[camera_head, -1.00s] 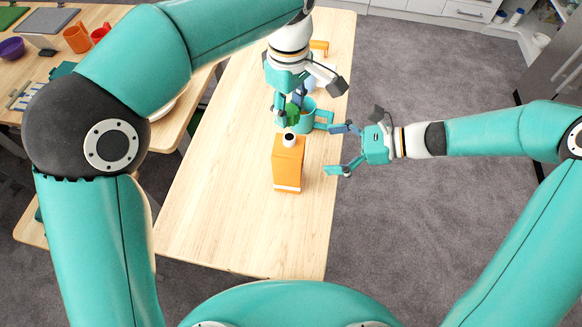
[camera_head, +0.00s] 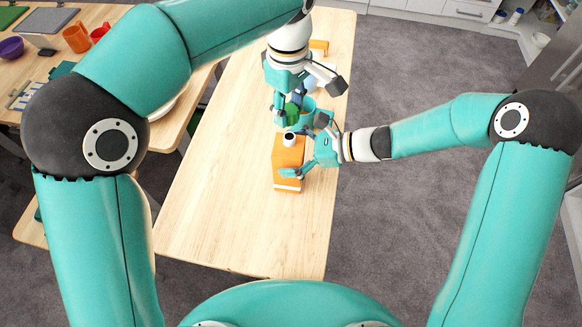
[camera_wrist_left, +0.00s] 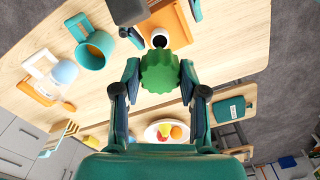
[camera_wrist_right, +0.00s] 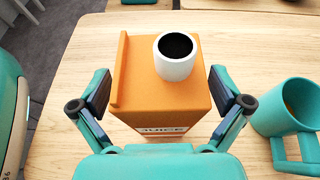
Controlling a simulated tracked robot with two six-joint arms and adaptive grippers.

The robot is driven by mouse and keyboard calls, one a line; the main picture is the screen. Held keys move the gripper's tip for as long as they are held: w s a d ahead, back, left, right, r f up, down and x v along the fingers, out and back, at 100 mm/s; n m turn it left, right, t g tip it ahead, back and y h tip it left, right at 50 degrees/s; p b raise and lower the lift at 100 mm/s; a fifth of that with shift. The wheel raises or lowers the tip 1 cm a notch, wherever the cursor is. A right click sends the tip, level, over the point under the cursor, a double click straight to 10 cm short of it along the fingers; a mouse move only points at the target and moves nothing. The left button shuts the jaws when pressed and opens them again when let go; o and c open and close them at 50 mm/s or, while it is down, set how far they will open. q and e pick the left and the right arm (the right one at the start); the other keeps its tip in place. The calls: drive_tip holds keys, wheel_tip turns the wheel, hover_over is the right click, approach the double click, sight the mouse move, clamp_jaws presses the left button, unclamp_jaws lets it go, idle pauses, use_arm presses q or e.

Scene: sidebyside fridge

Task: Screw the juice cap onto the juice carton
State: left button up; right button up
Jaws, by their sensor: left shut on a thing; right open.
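The orange juice carton (camera_head: 288,155) stands upright on the wooden table, with an open white spout (camera_head: 289,139) on its top. My left gripper (camera_wrist_left: 160,84) is shut on the green juice cap (camera_wrist_left: 161,72), which also shows in the head view (camera_head: 292,110). It holds the cap above the table, just beyond the carton and apart from the spout. My right gripper (camera_wrist_right: 166,97) is open, with one finger on each side of the carton (camera_wrist_right: 150,88). Gaps show between its fingers and the carton. The spout's dark opening faces up in the right wrist view (camera_wrist_right: 176,55).
A teal mug (camera_wrist_right: 290,115) stands close beside the carton and my right gripper. Farther along the table are other items, among them an orange object (camera_head: 319,46). A side table (camera_head: 60,60) at the left carries mugs and a purple bowl (camera_head: 11,48). The near table end is clear.

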sight(290, 137)
drive_tip(key=c, duration=1.7)
use_arm(q)
drive_tip(key=shift+f, duration=2.45)
drive_tip(key=shift+f, duration=0.1)
drive_tip(key=shift+f, duration=0.8)
drive_tip(key=shift+f, duration=0.5)
